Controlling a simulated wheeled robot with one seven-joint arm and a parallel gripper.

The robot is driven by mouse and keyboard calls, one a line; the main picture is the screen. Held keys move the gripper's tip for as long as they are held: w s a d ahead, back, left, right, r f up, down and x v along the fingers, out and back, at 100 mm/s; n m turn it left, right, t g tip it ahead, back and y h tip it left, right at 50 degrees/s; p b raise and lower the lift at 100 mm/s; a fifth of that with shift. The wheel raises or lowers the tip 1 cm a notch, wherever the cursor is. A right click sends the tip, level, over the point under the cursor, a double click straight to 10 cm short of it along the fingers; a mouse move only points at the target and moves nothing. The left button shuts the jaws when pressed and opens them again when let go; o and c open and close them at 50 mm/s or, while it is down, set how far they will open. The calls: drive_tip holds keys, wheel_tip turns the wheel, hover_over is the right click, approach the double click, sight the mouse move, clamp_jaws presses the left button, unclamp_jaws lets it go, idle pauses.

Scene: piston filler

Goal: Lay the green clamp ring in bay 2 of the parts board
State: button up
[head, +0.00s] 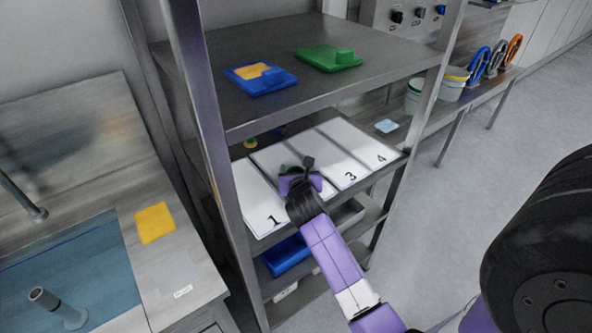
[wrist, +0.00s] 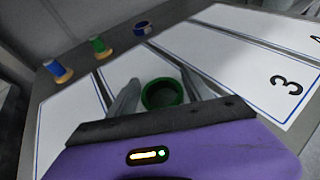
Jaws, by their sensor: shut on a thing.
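The green clamp ring (wrist: 163,94) is held between the two grey fingers of my gripper (wrist: 161,84). In the head view my gripper (head: 299,171) reaches into the middle shelf, and only a bit of green shows at it. The parts board (head: 253,196) is white, with bays marked 1, 3 and 4 readable. My gripper hides the number of the bay between 1 and 3. The ring appears over that bay. I cannot tell whether it touches the board.
Several small coloured spool-like parts, including a green one (wrist: 98,47), stand behind the board. The upper shelf (head: 300,50) overhangs it, carrying a blue piece (head: 262,84) and a green piece (head: 329,59). A shelf post (head: 196,110) rises at the left.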

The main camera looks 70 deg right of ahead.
drive_tip(key=shift+f, duration=0.1)
drive_tip(key=o, duration=1.6)
drive_tip(key=shift+a, duration=0.2)
drive_tip(key=v, duration=1.1)
drive_tip(key=shift+s+a+r, duration=0.15)
drive_tip(key=shift+a+r, duration=0.1)
drive_tip(key=shift+r, duration=0.05)
drive_tip(key=shift+d, duration=0.1)
